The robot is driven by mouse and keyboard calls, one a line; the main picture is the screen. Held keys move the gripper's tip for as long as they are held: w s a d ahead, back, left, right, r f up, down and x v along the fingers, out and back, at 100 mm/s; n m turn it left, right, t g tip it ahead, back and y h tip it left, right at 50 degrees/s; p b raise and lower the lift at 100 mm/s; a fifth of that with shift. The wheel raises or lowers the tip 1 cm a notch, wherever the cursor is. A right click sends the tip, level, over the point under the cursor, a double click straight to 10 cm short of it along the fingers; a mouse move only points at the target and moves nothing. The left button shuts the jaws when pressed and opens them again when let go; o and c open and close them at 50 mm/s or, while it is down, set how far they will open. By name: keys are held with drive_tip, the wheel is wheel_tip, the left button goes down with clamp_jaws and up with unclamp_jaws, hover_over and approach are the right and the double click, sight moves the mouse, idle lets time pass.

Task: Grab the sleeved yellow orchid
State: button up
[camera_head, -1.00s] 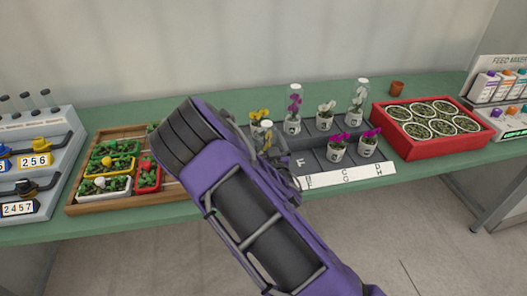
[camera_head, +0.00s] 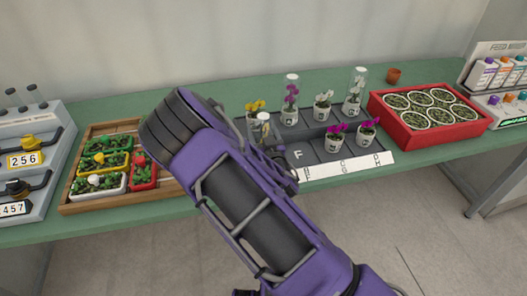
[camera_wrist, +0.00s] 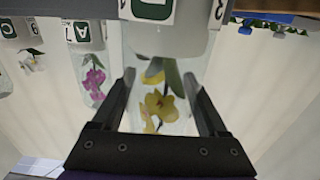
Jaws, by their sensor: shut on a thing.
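The sleeved yellow orchid (camera_wrist: 160,108) is in the middle of the wrist view, which looks upside down. Its yellow flowers sit inside a clear sleeve, with a white pot at the top of that view. My gripper (camera_wrist: 163,100) is shut on the sleeve, one dark finger on each side. In the head view the top of a clear sleeve (camera_head: 263,122) shows beside my purple arm, which hides most of this plant and my gripper. Another yellow orchid (camera_head: 255,106) stands just behind it, with no sleeve visible.
The dark lettered tray (camera_head: 310,157) also holds a sleeved purple orchid (camera_head: 291,100), a sleeved white one (camera_head: 356,92), an unsleeved white one (camera_head: 323,106) and two magenta ones. A red crate (camera_head: 420,143) stands right, a wooden tray (camera_head: 85,203) left.

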clamp_jaws()
drive_tip(key=shift+r, duration=0.1)
